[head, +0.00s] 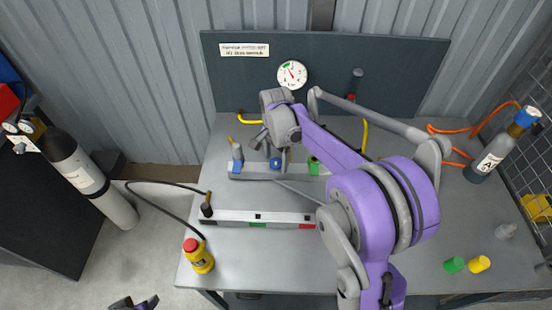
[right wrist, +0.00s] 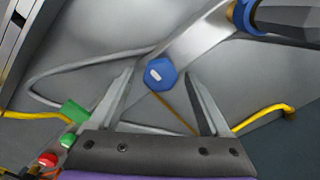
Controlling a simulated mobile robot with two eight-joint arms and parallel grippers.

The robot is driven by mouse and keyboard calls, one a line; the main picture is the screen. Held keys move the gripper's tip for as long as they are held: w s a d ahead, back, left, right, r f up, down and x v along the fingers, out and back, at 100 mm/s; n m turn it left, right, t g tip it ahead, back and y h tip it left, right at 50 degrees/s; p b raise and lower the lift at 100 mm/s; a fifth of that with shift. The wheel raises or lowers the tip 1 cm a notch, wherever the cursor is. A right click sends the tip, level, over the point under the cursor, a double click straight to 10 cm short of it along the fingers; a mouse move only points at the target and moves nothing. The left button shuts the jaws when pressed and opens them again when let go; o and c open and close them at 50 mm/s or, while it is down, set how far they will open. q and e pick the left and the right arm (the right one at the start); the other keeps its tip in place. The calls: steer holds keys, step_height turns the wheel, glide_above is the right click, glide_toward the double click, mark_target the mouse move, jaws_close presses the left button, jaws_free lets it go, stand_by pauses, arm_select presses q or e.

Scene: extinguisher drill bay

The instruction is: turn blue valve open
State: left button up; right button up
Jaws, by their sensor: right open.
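The blue valve knob (head: 276,163) sits on a light metal bar (head: 248,172) near the back middle of the table. In the right wrist view it is a blue hexagonal knob (right wrist: 160,75) with a pale mark on its face. My right gripper (head: 272,148) points down at the knob from above. Its two fingers (right wrist: 160,85) are open, with the knob in the gap near the fingertips. No contact shows; exact height above the knob is unclear. Part of my left gripper (head: 135,304) shows at the bottom edge, mostly cut off.
A green block (head: 314,165) and a grey nozzle with blue base (head: 237,155) flank the knob. A gauge (head: 292,75) is on the back panel. My right arm covers the table's right-centre.

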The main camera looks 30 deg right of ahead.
steer(key=shift+c, duration=0.3)
jaws_close()
steer(key=shift+n, duration=0.4)
steer(key=n, duration=0.4)
steer(key=n+b, duration=0.1)
steer(key=n, duration=1.2)
stand_by(0.4)
